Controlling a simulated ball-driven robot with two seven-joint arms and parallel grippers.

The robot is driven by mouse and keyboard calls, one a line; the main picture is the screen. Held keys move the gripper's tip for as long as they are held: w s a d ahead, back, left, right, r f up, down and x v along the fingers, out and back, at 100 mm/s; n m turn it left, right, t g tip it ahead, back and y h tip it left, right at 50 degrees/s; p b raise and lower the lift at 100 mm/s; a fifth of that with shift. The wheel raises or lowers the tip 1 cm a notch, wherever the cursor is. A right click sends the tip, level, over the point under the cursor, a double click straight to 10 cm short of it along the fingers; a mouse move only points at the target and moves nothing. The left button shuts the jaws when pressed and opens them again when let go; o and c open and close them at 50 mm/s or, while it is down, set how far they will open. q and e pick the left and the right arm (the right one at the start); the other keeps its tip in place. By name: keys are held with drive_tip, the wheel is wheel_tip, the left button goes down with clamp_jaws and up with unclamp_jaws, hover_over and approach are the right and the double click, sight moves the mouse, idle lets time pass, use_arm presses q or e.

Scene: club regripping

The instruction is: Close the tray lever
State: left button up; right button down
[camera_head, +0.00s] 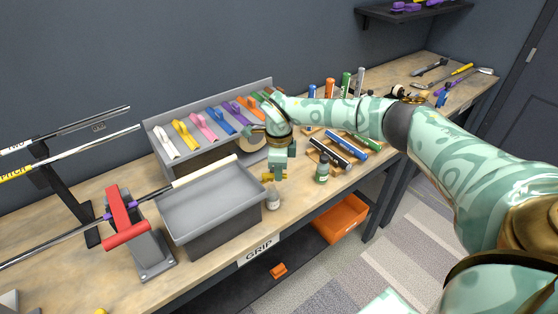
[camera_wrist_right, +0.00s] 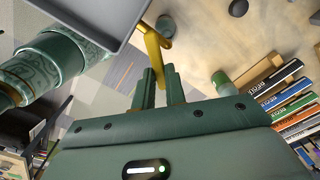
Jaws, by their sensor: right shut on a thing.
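The grey tray (camera_head: 210,204) stands at the front of the bench, with a club shaft's pale end across its back. A yellow lever (camera_head: 267,177) is at the tray's right end; in the right wrist view the lever (camera_wrist_right: 154,48) runs from beside the tray corner down to my fingers. My right gripper (camera_head: 277,177) points down there. In the wrist view its fingertips (camera_wrist_right: 160,74) are shut on the lever's end, which they partly hide. My left gripper is in neither view.
A red-handled clamp (camera_head: 125,218) holds the shaft on the left. Behind is a rack (camera_head: 160,124) of coloured grips.

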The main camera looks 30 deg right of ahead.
drive_tip(key=shift+s+a+r+m+p, duration=0.1)
drive_tip(key=shift+s+a+m+p, duration=0.3)
drive_tip(key=shift+m+p, duration=0.95)
drive_tip(key=shift+s+a+f+m+p, duration=0.1)
drive_tip(key=shift+a+m+p, duration=0.55)
drive_tip(key=shift+m, duration=1.25)
drive_tip(key=shift+s+a+r+m+p, duration=0.1)
drive_tip(key=shift+s+a+m+p, duration=0.25)
drive_tip(key=shift+m+p, duration=1)
drive_tip(key=shift+w+m+b, duration=0.1)
drive_tip(key=shift+m+b, duration=0.2)
drive_tip(key=c, duration=1.4)
unclamp_jaws()
drive_tip(key=shift+c, duration=0.2)
wheel_tip(320, 180, up, 16)
drive_tip(key=shift+b, duration=0.45)
drive_tip(key=shift+a, duration=0.15)
